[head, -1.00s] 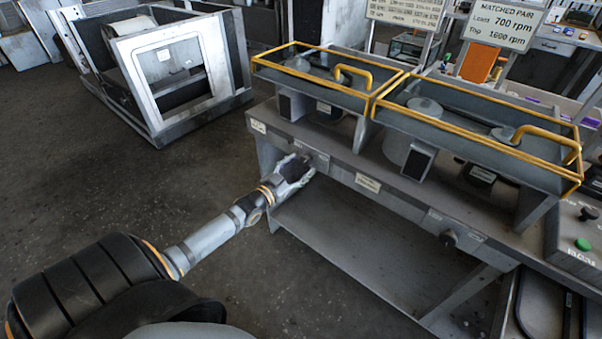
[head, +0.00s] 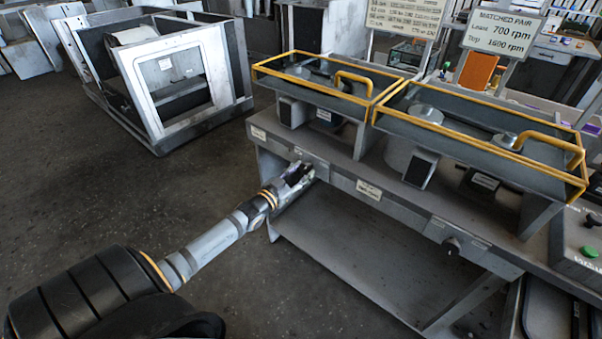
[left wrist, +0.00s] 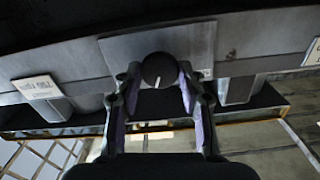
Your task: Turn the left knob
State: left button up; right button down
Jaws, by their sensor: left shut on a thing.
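My left gripper (head: 299,174) reaches the front panel of the grey bench (head: 330,172) at its left end. In the left wrist view, the left knob (left wrist: 160,70), round and dark, sits between the two fingertips in front of a grey plate. The gripper is shut on this knob. In the head view the fingers hide the knob. My right gripper is out of view.
A second dark knob (head: 452,245) sits farther right on the same panel. Two yellow-railed grey trays (head: 480,124) stand on top of the bench. A metal frame housing (head: 165,85) stands on the floor behind left. The floor left of the bench is clear.

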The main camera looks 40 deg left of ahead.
pick_arm(q)
jog(key=n, duration=0.4)
jog(key=o, duration=1.2)
jog(key=shift+s, duration=0.1)
jog(key=s, duration=0.8)
jog(key=s+a, duration=0.1)
jog(key=s, duration=0.2)
jog(key=shift+s, duration=0.4)
